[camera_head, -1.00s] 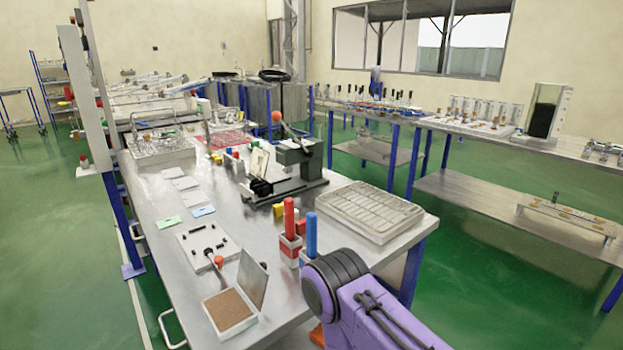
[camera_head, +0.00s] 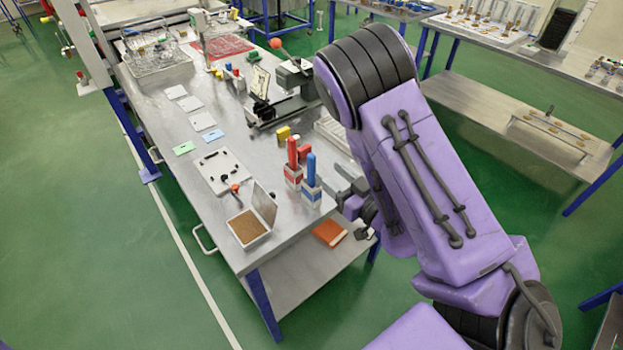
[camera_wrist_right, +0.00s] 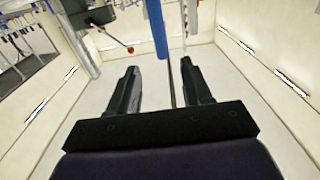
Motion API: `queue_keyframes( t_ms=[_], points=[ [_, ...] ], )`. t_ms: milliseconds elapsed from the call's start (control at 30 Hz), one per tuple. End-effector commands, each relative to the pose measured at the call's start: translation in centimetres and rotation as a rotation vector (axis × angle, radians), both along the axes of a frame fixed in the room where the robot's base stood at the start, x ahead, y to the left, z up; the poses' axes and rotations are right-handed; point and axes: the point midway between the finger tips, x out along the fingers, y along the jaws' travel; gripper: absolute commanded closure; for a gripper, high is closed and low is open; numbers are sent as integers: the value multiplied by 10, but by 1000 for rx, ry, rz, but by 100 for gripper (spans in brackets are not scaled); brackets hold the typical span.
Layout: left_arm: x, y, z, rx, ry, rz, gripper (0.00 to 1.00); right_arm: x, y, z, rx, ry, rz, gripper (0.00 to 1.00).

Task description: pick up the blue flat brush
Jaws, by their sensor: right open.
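The blue flat brush (camera_head: 311,168) stands upright, handle up, in a white and blue holder (camera_head: 311,193) at the table's near right edge. Its bristles are hidden in the holder. My right gripper (camera_head: 343,184) is just right of the brush and holder, partly hidden by my purple arm. In the right wrist view the gripper (camera_wrist_right: 160,72) is open and empty. There the blue handle (camera_wrist_right: 157,28) shows beyond the fingertips, roughly in line with the gap between them. Whether it touches a finger I cannot tell. My left gripper is not in view.
A red-handled brush (camera_head: 292,152) stands in a red and white holder (camera_head: 293,177) close left of the blue one. An open box with a brown pad (camera_head: 246,226) lies nearer the front corner. An orange book (camera_head: 329,233) lies on the lower shelf. A grey tray (camera_head: 332,128) is partly behind my arm.

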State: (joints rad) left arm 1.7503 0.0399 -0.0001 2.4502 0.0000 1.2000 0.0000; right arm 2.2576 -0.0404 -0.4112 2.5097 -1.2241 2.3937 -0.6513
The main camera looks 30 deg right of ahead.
Motion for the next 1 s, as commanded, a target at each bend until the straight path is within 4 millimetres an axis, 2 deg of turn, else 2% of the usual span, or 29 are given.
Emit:
queue_keyframes(
  t_ms=[33,200,333,467,600,733,967,1000],
  points=[
    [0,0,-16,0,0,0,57,7,1,-7,-2,-8,3,51],
    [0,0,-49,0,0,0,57,30,3,-11,-1,-6,0,51],
    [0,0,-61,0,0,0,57,42,3,-7,0,-1,-2,51],
    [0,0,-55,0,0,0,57,51,4,-1,5,5,-5,51],
    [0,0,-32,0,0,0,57,76,9,-1,6,9,-5,51],
    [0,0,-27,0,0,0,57,94,10,-4,5,6,-5,51],
    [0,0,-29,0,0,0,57,97,11,-7,6,6,-6,51],
    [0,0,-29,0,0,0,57,97,11,-7,6,6,-6,58]
  ],
)
